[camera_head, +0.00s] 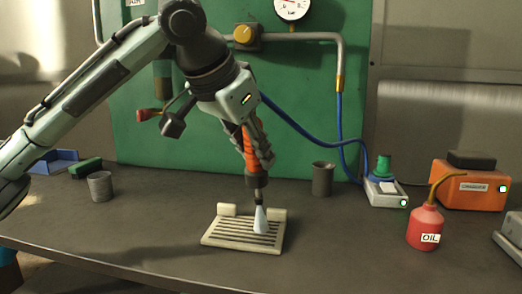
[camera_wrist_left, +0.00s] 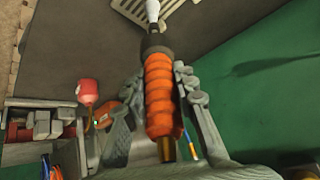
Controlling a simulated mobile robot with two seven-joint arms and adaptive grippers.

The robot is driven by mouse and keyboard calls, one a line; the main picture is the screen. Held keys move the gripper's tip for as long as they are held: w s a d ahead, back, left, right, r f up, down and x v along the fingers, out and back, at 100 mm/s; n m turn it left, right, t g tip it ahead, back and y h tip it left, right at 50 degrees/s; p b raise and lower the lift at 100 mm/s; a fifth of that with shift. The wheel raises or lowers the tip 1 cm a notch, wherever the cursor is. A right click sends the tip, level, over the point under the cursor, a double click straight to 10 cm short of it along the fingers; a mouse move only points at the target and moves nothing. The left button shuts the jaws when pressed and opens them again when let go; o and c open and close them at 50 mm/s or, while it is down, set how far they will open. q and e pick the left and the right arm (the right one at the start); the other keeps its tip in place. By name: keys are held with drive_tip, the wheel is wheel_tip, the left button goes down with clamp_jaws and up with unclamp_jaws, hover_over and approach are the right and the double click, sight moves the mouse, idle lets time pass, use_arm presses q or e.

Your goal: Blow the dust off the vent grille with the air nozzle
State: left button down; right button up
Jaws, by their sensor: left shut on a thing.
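The air nozzle (camera_head: 250,157) has an orange ribbed grip, a dark collar and a pale tip. My left gripper (camera_head: 257,150) is shut on its orange grip. The nozzle points down, and its tip (camera_head: 261,218) shows in front of the slats of the vent grille (camera_head: 222,237). I cannot tell whether the tip touches the grille. The grille is a cream slatted plate lying on the bench. In the left wrist view the orange grip (camera_wrist_left: 160,95) lies between my fingers, with part of the grille (camera_wrist_left: 178,10) beyond the tip. No dust can be made out. My right gripper is not in view.
A grey cup (camera_head: 323,179) stands behind the grille to the right, near a small box with a green knob (camera_head: 384,168). A red oil can (camera_head: 425,227) and an orange unit (camera_head: 470,187) stand at the right. A blue hose (camera_head: 310,136) runs behind my gripper.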

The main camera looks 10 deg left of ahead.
use_arm(q)
drive_tip(key=shift+a, duration=1.55)
drive_tip(key=a, duration=0.4)
drive_tip(key=shift+w+a, duration=0.1)
drive_tip(key=shift+a, duration=0.15)
idle(0.5)
drive_tip(key=shift+r, duration=0.1)
idle(0.7)
drive_tip(key=shift+r, duration=2.95)
